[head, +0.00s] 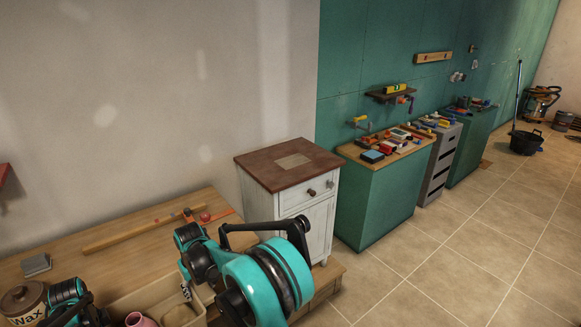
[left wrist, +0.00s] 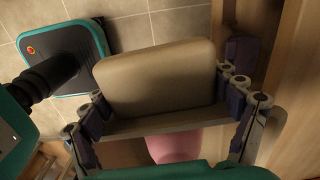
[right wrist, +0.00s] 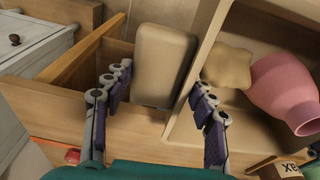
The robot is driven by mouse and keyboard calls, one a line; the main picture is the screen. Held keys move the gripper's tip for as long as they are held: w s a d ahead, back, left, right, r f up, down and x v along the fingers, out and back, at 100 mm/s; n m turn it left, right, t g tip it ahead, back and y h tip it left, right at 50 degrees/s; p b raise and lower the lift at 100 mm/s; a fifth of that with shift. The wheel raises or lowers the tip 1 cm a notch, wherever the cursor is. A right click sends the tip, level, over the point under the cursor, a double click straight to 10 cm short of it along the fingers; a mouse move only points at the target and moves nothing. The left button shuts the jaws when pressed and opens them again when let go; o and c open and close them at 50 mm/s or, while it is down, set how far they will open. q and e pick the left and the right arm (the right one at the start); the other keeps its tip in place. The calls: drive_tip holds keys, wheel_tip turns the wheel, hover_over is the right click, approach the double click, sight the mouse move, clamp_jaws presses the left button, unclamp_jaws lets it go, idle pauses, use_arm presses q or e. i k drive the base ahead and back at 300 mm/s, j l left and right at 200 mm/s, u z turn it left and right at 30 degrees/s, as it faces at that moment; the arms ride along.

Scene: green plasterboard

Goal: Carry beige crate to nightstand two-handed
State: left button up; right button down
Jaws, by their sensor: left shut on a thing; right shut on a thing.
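The beige crate (head: 148,292) is at the bottom of the head view, partly hidden by my right arm. It holds a pink vase (right wrist: 285,92) and a lumpy beige thing (right wrist: 226,66). My right gripper (right wrist: 156,100) is shut on a rounded beige end part of the crate. My left gripper (left wrist: 165,108) is shut on a similar part at the other end; the pink vase shows just past it. The nightstand (head: 262,160), white with a brown top, stands beyond the crate to the right. I cannot tell whether the crate touches the bench.
A wooden bench (head: 112,262) bears a long wooden strip (head: 130,236), a grey block (head: 37,265) and a wax tin (head: 22,302). A pale rectangle marks the nightstand's otherwise bare top. A green cabinet (head: 378,205) with tools stands to its right. Tiled floor (head: 445,265) is open at right.

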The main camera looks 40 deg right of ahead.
sight(289, 159)
drive_tip(key=l+z, duration=0.15)
drive_tip(key=l, duration=3.3)
